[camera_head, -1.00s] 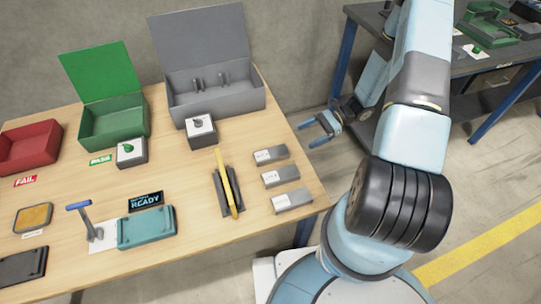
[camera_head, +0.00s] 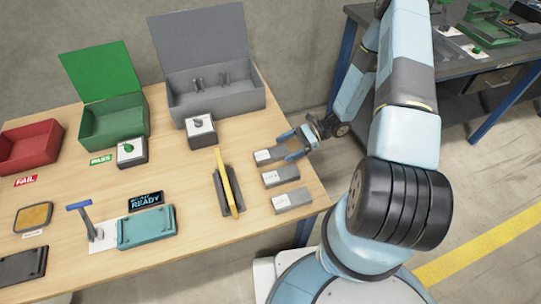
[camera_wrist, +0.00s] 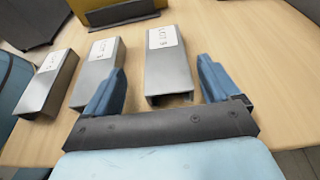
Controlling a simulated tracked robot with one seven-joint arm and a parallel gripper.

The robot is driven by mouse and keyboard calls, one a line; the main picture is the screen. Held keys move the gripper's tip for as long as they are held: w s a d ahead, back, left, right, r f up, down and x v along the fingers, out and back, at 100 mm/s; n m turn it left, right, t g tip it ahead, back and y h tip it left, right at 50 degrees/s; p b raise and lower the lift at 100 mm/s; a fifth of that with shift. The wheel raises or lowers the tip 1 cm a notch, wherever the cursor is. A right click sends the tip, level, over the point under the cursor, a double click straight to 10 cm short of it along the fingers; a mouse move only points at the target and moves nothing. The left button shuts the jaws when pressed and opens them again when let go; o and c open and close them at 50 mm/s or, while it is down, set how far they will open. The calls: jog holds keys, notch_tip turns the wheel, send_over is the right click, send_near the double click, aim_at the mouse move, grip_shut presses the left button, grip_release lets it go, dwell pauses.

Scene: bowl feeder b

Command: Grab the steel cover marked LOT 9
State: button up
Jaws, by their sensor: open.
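Three grey steel covers lie in a row at the table's right side: the back one (camera_head: 265,156), the middle one (camera_head: 280,176) and the front one (camera_head: 292,200). Each has a white label; the lot numbers are too blurred to read surely. My gripper (camera_head: 289,148) is open and empty at the right end of the back cover. In the wrist view, the back cover (camera_wrist: 168,65) lies ahead, between the lines of my two fingers (camera_wrist: 160,75). The middle cover (camera_wrist: 97,73) is just beyond the left finger, and the front cover (camera_wrist: 47,84) further left.
A yellow bar (camera_head: 230,180) on a dark holder lies left of the covers. A grey block with a knob (camera_head: 201,131) and a grey open bin (camera_head: 215,100) stand behind. A green bin (camera_head: 115,120) and red bin (camera_head: 30,147) are further left.

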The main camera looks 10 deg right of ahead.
aim_at(273, 152)
jog(key=x, duration=0.5)
jog(key=shift+w, duration=0.35)
jog(key=shift+c, duration=0.2)
jog(key=c, duration=1.2)
jog(key=shift+c, duration=0.3)
jog(key=shift+r, duration=0.15)
